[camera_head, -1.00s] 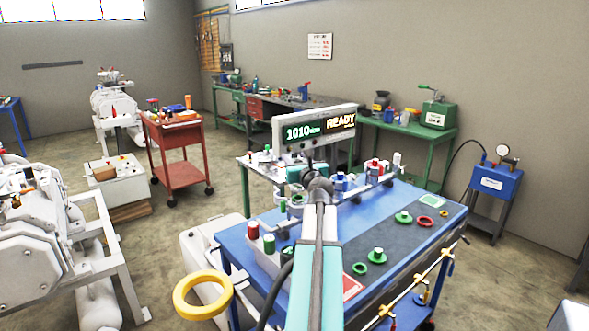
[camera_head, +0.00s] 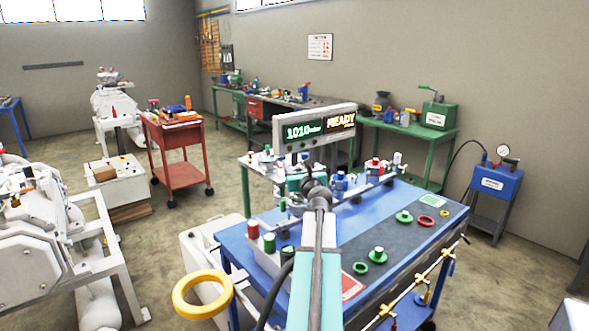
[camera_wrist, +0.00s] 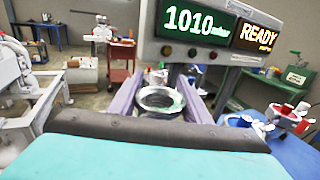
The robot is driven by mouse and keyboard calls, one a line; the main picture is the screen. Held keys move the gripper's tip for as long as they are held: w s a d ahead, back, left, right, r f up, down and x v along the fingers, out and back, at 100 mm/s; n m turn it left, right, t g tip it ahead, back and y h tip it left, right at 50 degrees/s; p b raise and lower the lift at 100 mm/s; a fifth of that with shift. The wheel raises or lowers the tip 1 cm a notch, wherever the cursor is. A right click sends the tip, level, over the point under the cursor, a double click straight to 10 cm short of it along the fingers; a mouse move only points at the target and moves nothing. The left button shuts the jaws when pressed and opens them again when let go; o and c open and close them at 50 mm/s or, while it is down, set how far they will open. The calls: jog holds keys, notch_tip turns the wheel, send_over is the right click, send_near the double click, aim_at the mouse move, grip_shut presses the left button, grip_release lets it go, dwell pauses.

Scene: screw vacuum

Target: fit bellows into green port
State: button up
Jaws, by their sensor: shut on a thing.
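My gripper (camera_wrist: 160,103) is shut on the bellows (camera_wrist: 160,97), which shows as a round metallic ring between the two grey-purple fingers in the wrist view. A bit of green shows behind its right rim; I cannot tell what it is. In the head view my gripper (camera_head: 315,186) is over the far left part of the blue bench, below the display, and the arm hides most of the bellows. I cannot tell for certain which fitting is the green port; a green-based fitting (camera_head: 404,216) and another (camera_head: 377,256) stand on the dark mat.
The display (camera_head: 314,127) reading 1010 and READY stands just beyond my gripper. Red (camera_head: 253,230) and green (camera_head: 269,243) capped posts stand left of the arm.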

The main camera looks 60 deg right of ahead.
jog(key=shift+f+b, duration=0.35)
jog(key=shift+f, duration=0.25)
jog(key=o, duration=1.2)
jog(key=shift+r, duration=0.1)
jog(key=shift+s+a+r+p, duration=0.3)
jog(key=shift+r, duration=0.2)
jog(key=shift+b+v, duration=2.7)
jog(key=shift+v, duration=2.85)
